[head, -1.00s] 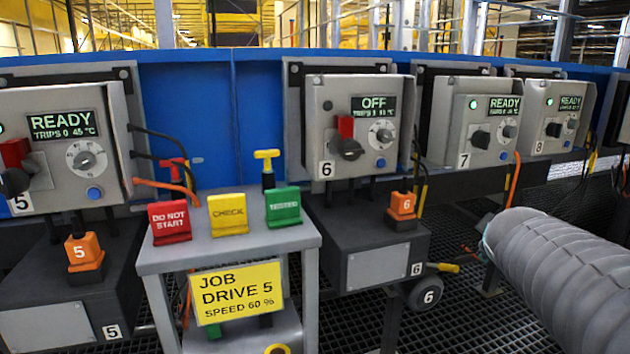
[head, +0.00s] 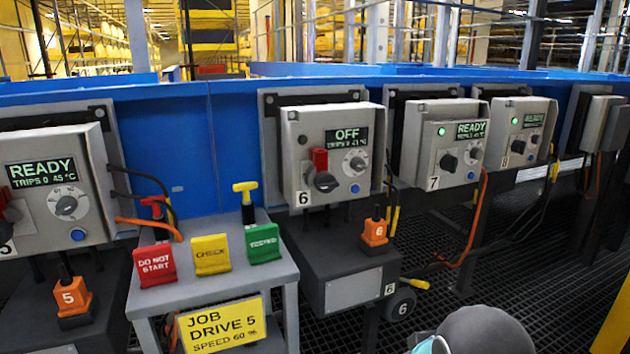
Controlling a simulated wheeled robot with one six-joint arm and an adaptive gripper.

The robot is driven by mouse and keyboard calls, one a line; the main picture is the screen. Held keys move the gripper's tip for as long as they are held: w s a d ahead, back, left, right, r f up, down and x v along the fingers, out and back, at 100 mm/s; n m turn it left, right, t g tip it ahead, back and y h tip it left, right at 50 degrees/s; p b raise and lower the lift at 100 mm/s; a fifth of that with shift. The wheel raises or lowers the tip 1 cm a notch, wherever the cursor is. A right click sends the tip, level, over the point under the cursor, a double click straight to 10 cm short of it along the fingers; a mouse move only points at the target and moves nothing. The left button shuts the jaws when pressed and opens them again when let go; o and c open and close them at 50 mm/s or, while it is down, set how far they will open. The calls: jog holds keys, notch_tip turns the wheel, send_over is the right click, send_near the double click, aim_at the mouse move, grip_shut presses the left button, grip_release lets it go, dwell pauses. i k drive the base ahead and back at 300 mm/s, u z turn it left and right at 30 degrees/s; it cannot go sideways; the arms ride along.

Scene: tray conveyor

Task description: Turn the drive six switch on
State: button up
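The drive six box (head: 299,130) is a grey cabinet with a "6" label on the blue wall, in the middle of the head view. Its display (head: 346,138) reads OFF, with small text below. The black rotary switch (head: 325,182) is on its lower left face, with a red piece (head: 319,160) standing upright just above it. A grey dial (head: 355,163) and a blue button (head: 355,190) are to the right of the switch. The small lamp at its upper left looks dark. My gripper is not in view; only part of my arm shows at the bottom right.
Drive five (head: 40,150), drive seven (head: 418,140) and drive eight (head: 505,117) flank it and read READY. A grey stand (head: 200,290) carries red, yellow and green signs and a "JOB DRIVE 5" card (head: 221,325). An orange "6" plug (head: 375,232) stands on the dark lower box.

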aim_at(324, 182)
jog(key=k, duration=1.3)
jog(key=z, duration=0.7)
jog(key=i, duration=1.25)
jog(key=u, duration=0.2)
